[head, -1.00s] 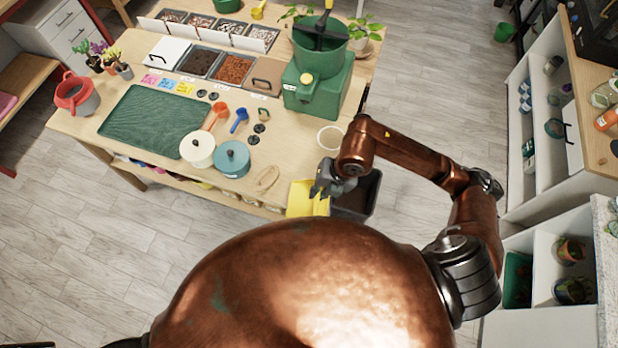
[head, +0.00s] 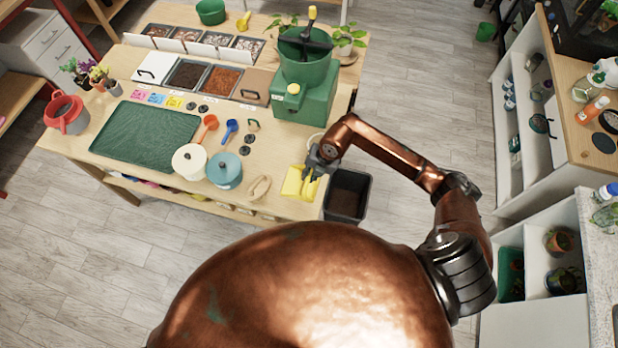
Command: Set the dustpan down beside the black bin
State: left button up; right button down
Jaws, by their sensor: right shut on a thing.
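The yellow dustpan (head: 292,182) is in the head view, at the front right corner of the wooden table. My right gripper (head: 312,173) is shut on it, at its upper right end. The dustpan overlaps the table's front edge in the picture; I cannot tell its height or whether it touches anything. The black bin (head: 347,212) stands on the floor just right of the dustpan, beside the table's corner. The bin has dark contents. My left gripper is not in view.
The wooden table (head: 120,172) holds a green mat (head: 145,137), a cream pot (head: 189,161), a blue pot (head: 224,170) and a green machine (head: 303,95). White shelves (head: 512,195) stand at the right. The grey floor (head: 415,112) between table and shelves is clear.

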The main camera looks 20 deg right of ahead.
jog(key=shift+w+d+f, duration=0.1)
jog(key=shift+w+f, duration=0.2)
jog(key=shift+f, duration=0.1)
notch_tip(320, 180, down, 3)
jog(key=shift+w+f, duration=0.1)
jog(key=shift+f, duration=0.05)
jog(key=c, duration=2)
grip_release()
jog(key=v, duration=1.2)
jog(key=shift+b, duration=0.35)
